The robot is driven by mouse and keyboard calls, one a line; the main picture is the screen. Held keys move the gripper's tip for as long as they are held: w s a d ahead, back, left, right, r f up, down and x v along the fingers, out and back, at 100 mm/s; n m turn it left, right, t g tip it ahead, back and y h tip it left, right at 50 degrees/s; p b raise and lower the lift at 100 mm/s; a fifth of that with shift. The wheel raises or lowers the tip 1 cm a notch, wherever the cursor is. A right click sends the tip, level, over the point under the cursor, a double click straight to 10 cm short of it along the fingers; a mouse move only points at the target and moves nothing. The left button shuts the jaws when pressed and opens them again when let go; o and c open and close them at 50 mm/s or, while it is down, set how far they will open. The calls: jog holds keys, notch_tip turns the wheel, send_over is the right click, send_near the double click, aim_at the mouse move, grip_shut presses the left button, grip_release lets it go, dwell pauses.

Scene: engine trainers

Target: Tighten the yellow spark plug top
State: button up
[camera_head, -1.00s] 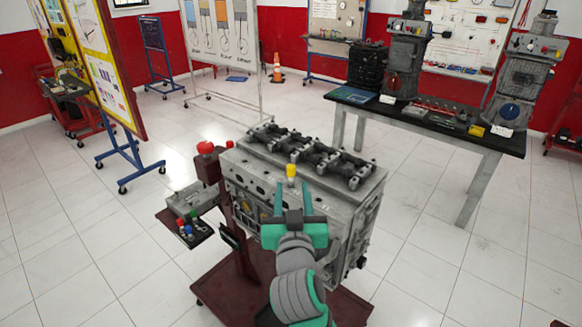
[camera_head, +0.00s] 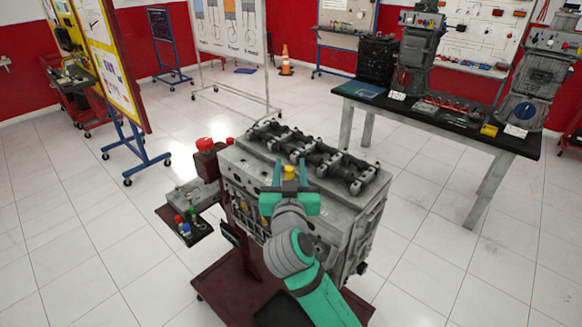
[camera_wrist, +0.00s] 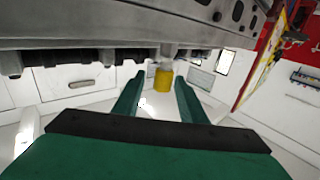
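The yellow spark plug top (camera_head: 290,172) stands on the upper face of the grey engine block (camera_head: 345,205), near its front edge. In the wrist view the yellow top (camera_wrist: 163,79) is just beyond the fingertips, roughly between them, with the engine block (camera_wrist: 90,25) along the upper part. My green gripper (camera_head: 290,176) is at the block's near side, with a finger on each side of the yellow top in the head view. Its fingers (camera_wrist: 157,82) are apart and nothing is held. Whether a finger touches the yellow top cannot be told.
Black rocker parts (camera_head: 310,150) stand up on the block behind the yellow top. A red knob (camera_head: 205,144) and a small control box (camera_head: 192,193) are at the left. A black-topped table (camera_head: 440,118) with engine models is behind at the right.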

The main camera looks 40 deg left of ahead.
jog(key=shift+s+a, duration=0.15)
jog(key=shift+s, duration=0.1)
grip_shut()
jog(key=shift+s, duration=0.1)
